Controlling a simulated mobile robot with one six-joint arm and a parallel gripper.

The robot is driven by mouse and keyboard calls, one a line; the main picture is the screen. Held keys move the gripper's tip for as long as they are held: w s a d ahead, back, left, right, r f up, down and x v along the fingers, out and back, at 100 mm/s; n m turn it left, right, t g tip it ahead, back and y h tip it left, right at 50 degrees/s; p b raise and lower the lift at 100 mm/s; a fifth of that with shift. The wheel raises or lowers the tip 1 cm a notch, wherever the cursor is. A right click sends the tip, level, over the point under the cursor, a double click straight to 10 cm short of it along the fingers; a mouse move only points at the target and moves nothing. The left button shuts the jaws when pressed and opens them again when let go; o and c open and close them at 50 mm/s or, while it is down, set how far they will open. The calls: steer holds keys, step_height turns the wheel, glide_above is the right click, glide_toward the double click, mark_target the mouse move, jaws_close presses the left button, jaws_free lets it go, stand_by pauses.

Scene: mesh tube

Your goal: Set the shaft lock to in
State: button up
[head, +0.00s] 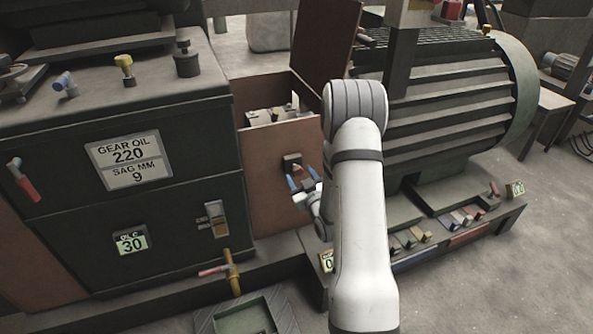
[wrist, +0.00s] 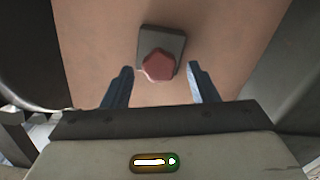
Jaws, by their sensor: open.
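A red knob (head: 291,163) on a small grey plate sits on the front of the brown guard box. In the wrist view the red knob (wrist: 158,64) is ahead, between the lines of my fingers. No label names it as the shaft lock, so I cannot tell for sure, and I cannot read its setting. My gripper (head: 301,177) is in front of the brown panel, just below the knob in the head view. Its blue fingers (wrist: 161,70) are apart with nothing held; whether they touch the knob is unclear.
The brown guard box (head: 270,185) has its lid (head: 325,45) raised. Left stands a dark gearbox (head: 60,130) with a red lever (head: 24,182), a slide switch (head: 216,220) and a valve handle (head: 232,271). A ribbed motor (head: 450,95) stands right. Coloured blocks (head: 465,215) line the base.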

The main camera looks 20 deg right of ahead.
steer(key=shift+s, duration=2.2)
steer(key=shift+r+p, duration=0.1)
steer(key=shift+p, duration=0.2)
steer(key=s+a+r+m+g+h+p, duration=0.1)
steer(key=s+a+r+g+p, duration=0.2)
steer(key=r+p, duration=0.7)
steer(key=a+r+g+p, duration=0.2)
steer(key=r+g+p, duration=0.3)
steer(key=r, duration=1)
steer(key=s+a+r+m+g+p, duration=0.1)
steer(key=s+a+r+g+p, duration=0.2)
steer(key=s+r+p, duration=0.4)
steer(key=s+a+r+m+g+y+p, duration=0.1)
steer(key=s+a+r+g+p, duration=0.3)
steer(key=s+r, duration=1.1)
steer(key=s+a+p, duration=0.2)
steer(key=s+p, duration=0.1)
steer(key=p, duration=0.1)
steer(key=shift+p, duration=0.3)
